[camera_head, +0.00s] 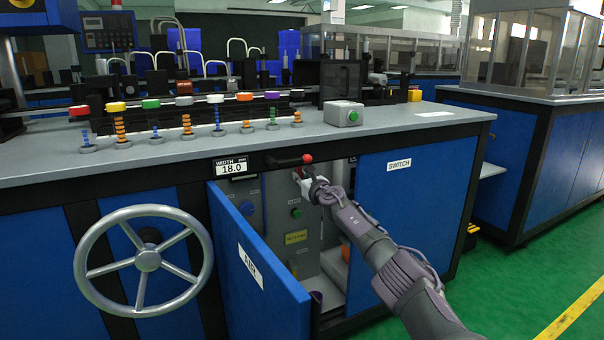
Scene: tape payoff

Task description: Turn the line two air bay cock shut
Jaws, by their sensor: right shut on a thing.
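My right gripper (312,187) reaches into the open air bay from the right. It is shut on a small red handle (299,172) high in the bay, which appears to be the cock. The fingers hide most of the handle, so its exact angle cannot be told. The bay door (250,270), blue and marked AIR, stands swung open toward the front left. My left gripper is not in view.
A black lever with a red knob (307,159) juts from the counter edge just above my right gripper. Inside the bay are a blue knob (247,208), a green knob (296,213) and a yellow plate (296,237). A large handwheel (147,261) stands left.

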